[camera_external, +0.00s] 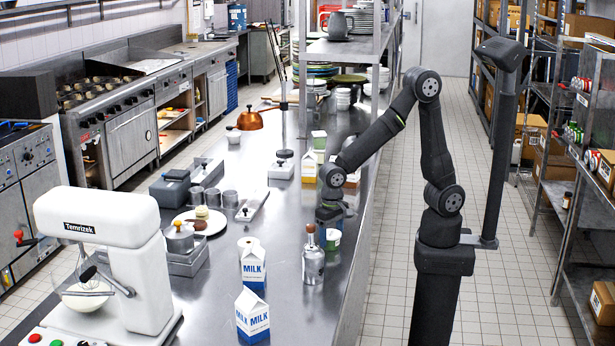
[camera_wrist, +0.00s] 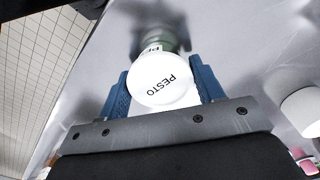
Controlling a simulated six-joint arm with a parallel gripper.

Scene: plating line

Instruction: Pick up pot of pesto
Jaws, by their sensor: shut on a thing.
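The pot of pesto (camera_wrist: 162,82) shows in the wrist view with its white lid marked PESTO facing the camera. A bit of its green side shows beyond the lid. My gripper (camera_wrist: 160,72) has one blue finger on each side of the pot and is shut on it. In the external view the pot (camera_external: 334,240) is a small green and white shape under my gripper (camera_external: 331,222), near the right edge of the steel counter. The gripper hides its upper part. I cannot tell if its base touches the counter.
A glass bottle with a stopper (camera_external: 313,260) stands close to the pot, in front of it. Two milk cartons (camera_external: 253,312) stand nearer the camera. A plate with food (camera_external: 213,226) lies to the left. A yellow-and-white carton (camera_external: 309,166) stands behind. The counter (camera_external: 284,225) between is bare.

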